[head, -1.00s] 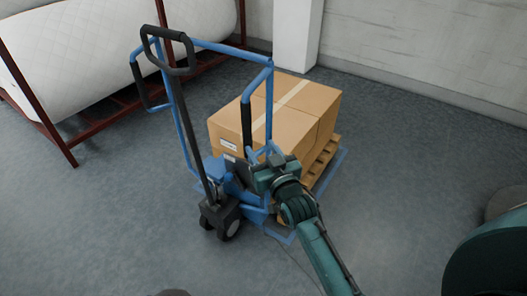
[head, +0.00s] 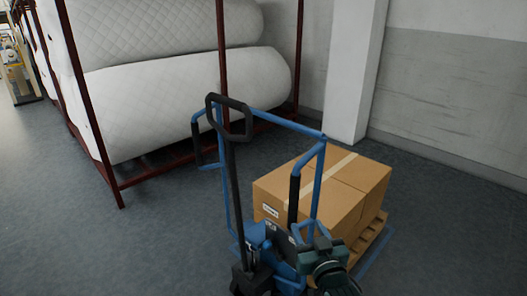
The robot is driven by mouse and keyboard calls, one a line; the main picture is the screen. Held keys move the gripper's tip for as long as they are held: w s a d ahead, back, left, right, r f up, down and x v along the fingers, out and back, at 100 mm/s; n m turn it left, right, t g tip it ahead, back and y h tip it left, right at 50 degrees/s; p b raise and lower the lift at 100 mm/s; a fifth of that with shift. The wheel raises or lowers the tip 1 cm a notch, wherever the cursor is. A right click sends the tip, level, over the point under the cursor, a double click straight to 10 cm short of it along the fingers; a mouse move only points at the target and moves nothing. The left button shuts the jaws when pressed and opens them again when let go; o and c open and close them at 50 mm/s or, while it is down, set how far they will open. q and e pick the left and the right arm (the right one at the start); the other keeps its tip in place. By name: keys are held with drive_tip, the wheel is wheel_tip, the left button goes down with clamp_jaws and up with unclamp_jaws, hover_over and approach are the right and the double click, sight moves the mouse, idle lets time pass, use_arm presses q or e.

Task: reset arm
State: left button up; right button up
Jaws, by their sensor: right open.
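My right gripper (head: 310,240) is at the bottom of the head view, right of centre, and it is open. Its dark green wrist hides part of the blue pallet truck (head: 260,240). Its fingertips are small and dark, close to a small blue bar at the front of the truck. I cannot tell whether they touch it. My left gripper is not in view.
The truck has a black looped handle (head: 229,117) and a blue frame. Brown boxes (head: 330,190) sit on a wooden pallet (head: 371,232) behind it. Quilted white rolls (head: 180,95) lie on a red rack (head: 105,170). Floor at left is clear.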

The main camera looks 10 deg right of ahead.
drive_tip(key=s+a+f+n+g+y+p, duration=0.1)
drive_tip(key=s+f, duration=0.4)
drive_tip(key=s, duration=0.7)
drive_tip(key=s+a+f+n+g+y+p, duration=0.1)
drive_tip(key=s+f+g, duration=0.4)
drive_tip(key=s, duration=0.7)
drive_tip(key=shift+s+a+f+g+p, duration=0.25)
drive_tip(key=shift+a+g+p, duration=0.35)
drive_tip(key=shift+p, duration=0.45)
